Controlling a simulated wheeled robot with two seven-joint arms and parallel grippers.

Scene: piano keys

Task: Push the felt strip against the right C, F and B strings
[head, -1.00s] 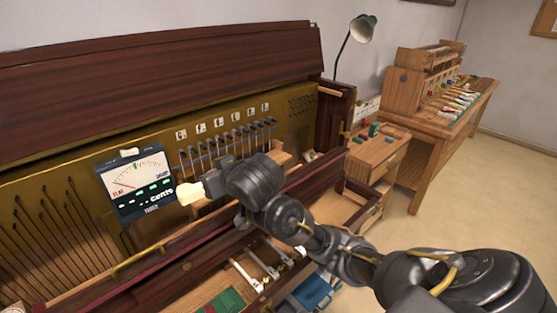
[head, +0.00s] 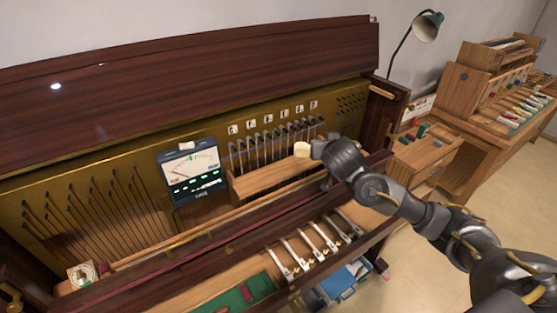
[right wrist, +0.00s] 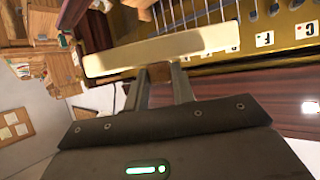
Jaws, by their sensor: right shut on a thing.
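My right gripper (head: 316,149) is shut on the cream felt strip (head: 302,151), at the right end of the row of strings (head: 262,148). In the right wrist view the fingers (right wrist: 160,74) grip the strip (right wrist: 160,49) near its middle, and it lies crosswise. Several strings (right wrist: 195,12) run behind it in that view; I cannot tell whether it touches any. Small letter cards (head: 283,115) sit above the strings in the head view. My left gripper is not in view.
A wooden rail (head: 270,178) stands before the lower strings. A tuning meter (head: 190,172) stands left of them. The dark piano edge (head: 215,240) runs below, with several white levers (head: 315,240) in front. A lamp (head: 428,25) and workbench (head: 500,105) are at right.

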